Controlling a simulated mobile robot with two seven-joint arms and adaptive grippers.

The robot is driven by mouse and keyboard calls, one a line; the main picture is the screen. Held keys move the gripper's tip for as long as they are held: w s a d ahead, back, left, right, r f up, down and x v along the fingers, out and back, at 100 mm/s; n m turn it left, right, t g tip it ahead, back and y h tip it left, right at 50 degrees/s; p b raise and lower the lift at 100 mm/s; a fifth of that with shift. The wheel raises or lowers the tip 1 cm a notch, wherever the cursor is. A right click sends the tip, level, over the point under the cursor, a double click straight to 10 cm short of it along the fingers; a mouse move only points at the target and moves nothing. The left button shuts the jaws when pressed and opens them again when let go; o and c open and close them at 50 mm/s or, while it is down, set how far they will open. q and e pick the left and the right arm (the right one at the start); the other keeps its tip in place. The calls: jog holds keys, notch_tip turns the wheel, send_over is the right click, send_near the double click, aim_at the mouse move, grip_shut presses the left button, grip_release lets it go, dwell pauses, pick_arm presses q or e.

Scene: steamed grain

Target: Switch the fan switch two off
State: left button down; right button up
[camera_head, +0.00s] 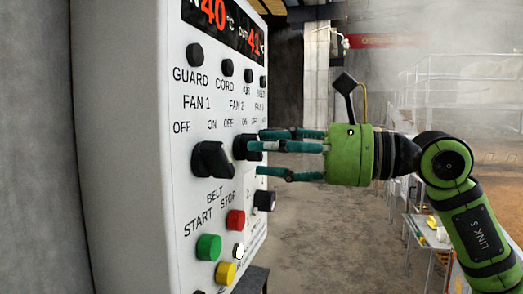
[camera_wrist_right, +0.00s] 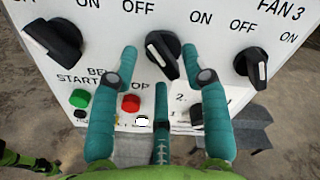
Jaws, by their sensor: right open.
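The fan 2 switch (camera_head: 241,147) is a black rotary knob on the white control panel (camera_head: 130,120), under the FAN 2 label. In the right wrist view the fan 2 switch (camera_wrist_right: 163,55) lies between my fingertips, its ridge slanting from upper left to lower right, with OFF printed at upper left and ON at upper right. My right gripper (camera_head: 260,150) is open, its teal fingers reaching left to the knob. Gaps show beside the knob in the wrist view; whether any finger touches it I cannot tell. My left gripper is not in view.
The fan 1 knob (camera_head: 211,160) is just left of the fan 2 switch, and the fan 3 knob (camera_wrist_right: 250,64) is to its right. A green button (camera_head: 208,247), a red button (camera_head: 235,220) and a yellow button (camera_head: 226,272) sit below. Open floor lies right of the panel.

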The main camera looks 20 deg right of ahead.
jog(key=v, duration=1)
jog(key=shift+d, duration=0.1)
